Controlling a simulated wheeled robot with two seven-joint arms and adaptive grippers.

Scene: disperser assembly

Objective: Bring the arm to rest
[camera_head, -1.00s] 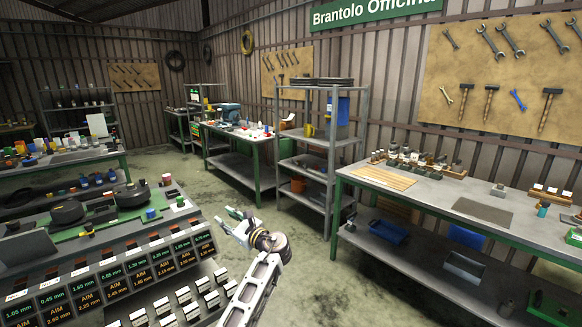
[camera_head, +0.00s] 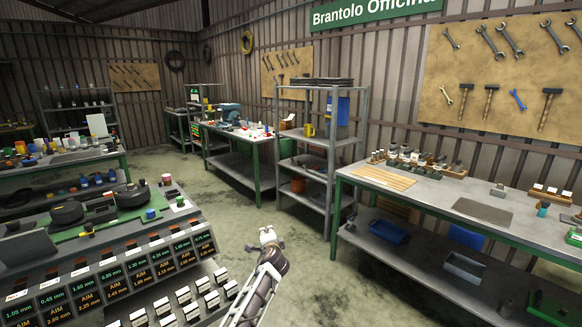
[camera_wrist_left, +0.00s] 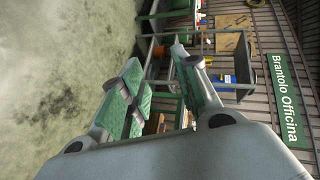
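My left arm (camera_head: 257,294) reaches up from the bottom middle of the head view, over the floor. My left gripper (camera_head: 268,236) is at its end, in front of the gap between the labelled console and the right workbench. It looks small and its fingers are hard to make out there. In the left wrist view, the two green-padded fingers (camera_wrist_left: 156,62) stand apart with a gap between them. Nothing is held between them. My right gripper is out of view.
A console with lit size labels (camera_head: 110,282) stands at the left. A green-edged workbench (camera_head: 430,190) with parts stands at the right. A grey shelf rack (camera_head: 305,165) stands behind the gripper. The floor (camera_head: 222,220) between them is open.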

